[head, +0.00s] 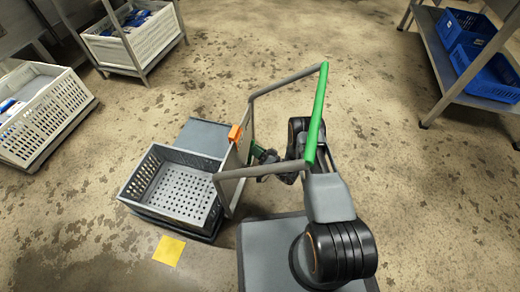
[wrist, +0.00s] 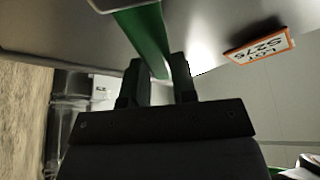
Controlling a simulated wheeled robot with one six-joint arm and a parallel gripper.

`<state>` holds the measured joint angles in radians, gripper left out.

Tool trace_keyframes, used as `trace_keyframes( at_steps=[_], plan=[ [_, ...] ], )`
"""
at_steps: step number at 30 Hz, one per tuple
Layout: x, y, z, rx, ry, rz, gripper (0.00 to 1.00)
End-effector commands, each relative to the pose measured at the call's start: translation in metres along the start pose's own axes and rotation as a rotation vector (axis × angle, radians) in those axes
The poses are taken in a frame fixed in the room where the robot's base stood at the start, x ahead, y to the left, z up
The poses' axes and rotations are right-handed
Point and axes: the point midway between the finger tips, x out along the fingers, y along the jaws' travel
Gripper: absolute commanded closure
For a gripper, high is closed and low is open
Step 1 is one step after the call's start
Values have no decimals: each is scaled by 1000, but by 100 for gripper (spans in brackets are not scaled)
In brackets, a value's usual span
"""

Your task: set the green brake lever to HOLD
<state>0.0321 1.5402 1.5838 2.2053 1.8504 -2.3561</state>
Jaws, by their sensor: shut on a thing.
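The green brake lever (wrist: 146,38) runs down from the top of the wrist view to between the two fingers. My gripper (wrist: 158,80) is shut on it. In the head view my gripper (head: 264,156) is low behind the cart's handle frame, at the upright panel, and only a small green bit of the lever (head: 254,147) shows beside it. The cart's handle has a green grip bar (head: 317,110) on grey tubes. No HOLD marking is readable in either view, so I cannot tell the lever's setting.
A grey perforated crate (head: 135,192) sits on the cart deck (head: 203,136). An orange-edged lot tag (head: 235,133) is on the panel, close to my gripper in the wrist view (wrist: 259,48). A yellow floor patch (head: 169,250) lies in front. White crates stand left, blue bins (head: 485,72) right.

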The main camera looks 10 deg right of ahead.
Motion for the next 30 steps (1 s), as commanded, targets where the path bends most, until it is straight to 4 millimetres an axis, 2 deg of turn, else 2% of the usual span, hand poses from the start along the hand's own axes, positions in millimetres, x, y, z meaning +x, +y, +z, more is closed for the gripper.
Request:
trace_keyframes(
  at_steps=[1,14,15,21,22,30],
  plan=[
    [7,-3,2,-12,-14,-16,100],
    [6,-3,1,-18,-12,-19,100],
    [6,-3,1,-17,-12,-19,71],
    [2,-1,-1,-15,-5,-10,52],
    [1,-1,-2,-15,-4,-9,49],
    [-1,0,-2,-13,-2,-5,49]
  ],
)
